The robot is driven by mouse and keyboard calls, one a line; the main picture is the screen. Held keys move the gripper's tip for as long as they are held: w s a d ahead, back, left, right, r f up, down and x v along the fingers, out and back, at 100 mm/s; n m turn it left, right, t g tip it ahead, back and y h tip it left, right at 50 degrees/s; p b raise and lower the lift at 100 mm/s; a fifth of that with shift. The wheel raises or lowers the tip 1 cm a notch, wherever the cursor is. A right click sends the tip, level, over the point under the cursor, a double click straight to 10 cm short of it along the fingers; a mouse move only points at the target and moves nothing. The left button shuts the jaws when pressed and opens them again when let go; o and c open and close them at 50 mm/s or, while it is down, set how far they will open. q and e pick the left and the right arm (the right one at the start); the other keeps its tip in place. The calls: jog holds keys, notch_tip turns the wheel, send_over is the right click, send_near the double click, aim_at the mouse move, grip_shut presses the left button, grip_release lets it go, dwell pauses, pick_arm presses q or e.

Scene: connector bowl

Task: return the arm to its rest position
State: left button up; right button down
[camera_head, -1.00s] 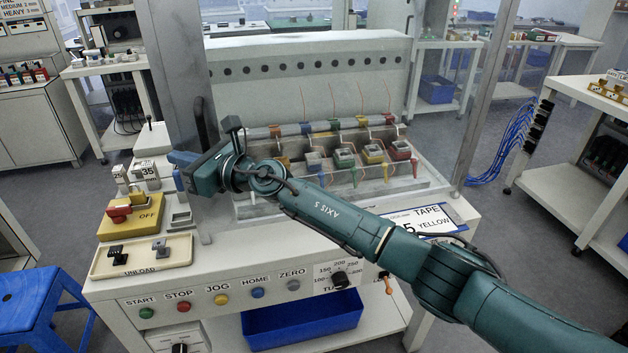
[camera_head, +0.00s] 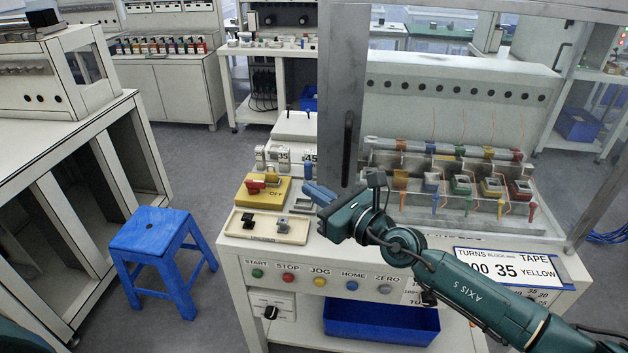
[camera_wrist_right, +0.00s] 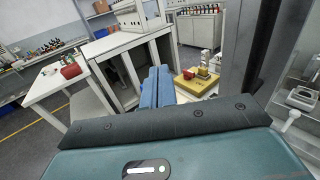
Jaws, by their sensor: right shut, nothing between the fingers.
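My right arm (camera_head: 470,285) comes in from the lower right in the head view and reaches over the front of the white machine. Its gripper (camera_head: 313,190) has blue fingers pointing left, beside the grey post and above the machine's left deck. The fingers are shut and empty. In the right wrist view the blue fingers (camera_wrist_right: 157,87) lie side by side with nothing between them. My left gripper is not in view.
Near the fingers are a yellow block with a red switch (camera_head: 262,193), a cream tray (camera_head: 267,227) with small dark parts and a grey post (camera_head: 341,95). Coil stations (camera_head: 460,185) stand right of the post. A blue stool (camera_head: 155,240) stands on the floor at left.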

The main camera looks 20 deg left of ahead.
jog(key=shift+s+d+f+p, duration=0.1)
jog(key=shift+s+p, duration=0.3)
jog(key=shift+s, duration=0.65)
jog(key=s+d+f+m+t+h, duration=0.35)
jog(key=d+f+m, duration=0.4)
jog(key=m, duration=0.85)
jog(key=s+d+f+m+t+h, duration=0.45)
jog(key=d+m, duration=0.45)
jog(key=m, duration=0.6)
jog(key=s+d+f+m+g+h, duration=0.4)
jog(key=s+d+f+m+g, duration=0.3)
jog(key=s+d+f+m, duration=0.5)
notch_tip(320, 180, down, 2)
jog(key=s+m, duration=0.2)
jog(key=s, duration=0.1)
jog(key=shift+d+h, duration=0.25)
jog(key=shift+h, duration=0.15)
jog(key=shift+w+a, duration=0.1)
